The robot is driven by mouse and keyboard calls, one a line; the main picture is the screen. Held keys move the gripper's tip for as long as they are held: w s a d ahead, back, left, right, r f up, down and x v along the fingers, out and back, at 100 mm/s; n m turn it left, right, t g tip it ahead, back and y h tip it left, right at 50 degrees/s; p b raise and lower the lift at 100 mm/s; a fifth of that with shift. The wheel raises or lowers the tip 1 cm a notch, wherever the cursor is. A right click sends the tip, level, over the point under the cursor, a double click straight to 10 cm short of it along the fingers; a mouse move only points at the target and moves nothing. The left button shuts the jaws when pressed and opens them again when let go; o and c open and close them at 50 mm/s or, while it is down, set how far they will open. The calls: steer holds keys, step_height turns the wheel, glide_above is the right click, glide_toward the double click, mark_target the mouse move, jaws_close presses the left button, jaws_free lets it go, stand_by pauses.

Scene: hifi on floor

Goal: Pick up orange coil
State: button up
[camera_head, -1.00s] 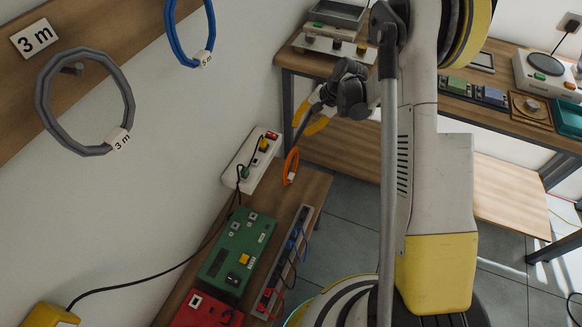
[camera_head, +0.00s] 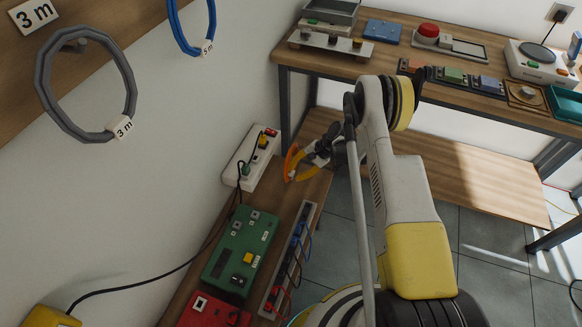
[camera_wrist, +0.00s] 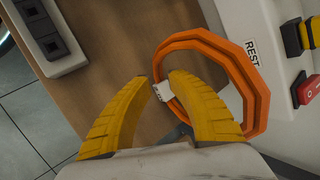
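The orange coil (camera_head: 289,160) is at the far end of the low wooden bench, by a white power strip (camera_head: 240,172). In the wrist view the coil (camera_wrist: 257,75) is a many-sided ring with a small white tag (camera_wrist: 163,90). My gripper (camera_wrist: 159,78) has its two yellow fingers apart, one on each side of the tagged part of the ring. The right finger overlaps the ring's opening; the left is outside it. I cannot see contact. In the head view my gripper (camera_head: 289,178) is at the coil and partly covers it.
A green box (camera_head: 240,248), a red box (camera_head: 205,312) and a socket rail (camera_head: 290,260) lie nearer on the bench. A grey coil (camera_head: 42,90) and a blue coil (camera_head: 212,15) hang on the wall. A workbench (camera_head: 350,68) stands behind.

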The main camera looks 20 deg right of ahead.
mark_target(289, 177)
steer(key=b+x, duration=0.2)
steer(key=x, duration=0.2)
steer(key=shift+d+f, duration=0.15)
steer(key=shift+f, duration=0.05)
steer(key=shift+w+a+f+b, duration=0.15)
steer(key=shift+a+f+b, duration=0.15)
steer(key=shift+f, duration=0.05)
steer(key=shift+r, duration=0.1)
jaws_close()
steer(key=shift+r, duration=0.25)
steer(key=r+p, duration=0.1)
steer(key=r, duration=0.1)
steer(key=d+r+p, duration=0.1)
steer(key=r+p, duration=0.1)
steer(key=shift+d+r, duration=0.15)
steer(key=shift+r, duration=0.2)
steer(key=s+d+r+p, duration=0.3)
steer(key=d+r, duration=0.2)
steer(key=d, duration=0.5)
steer(key=shift+r+p, duration=0.35)
steer(key=shift+r, duration=0.05)
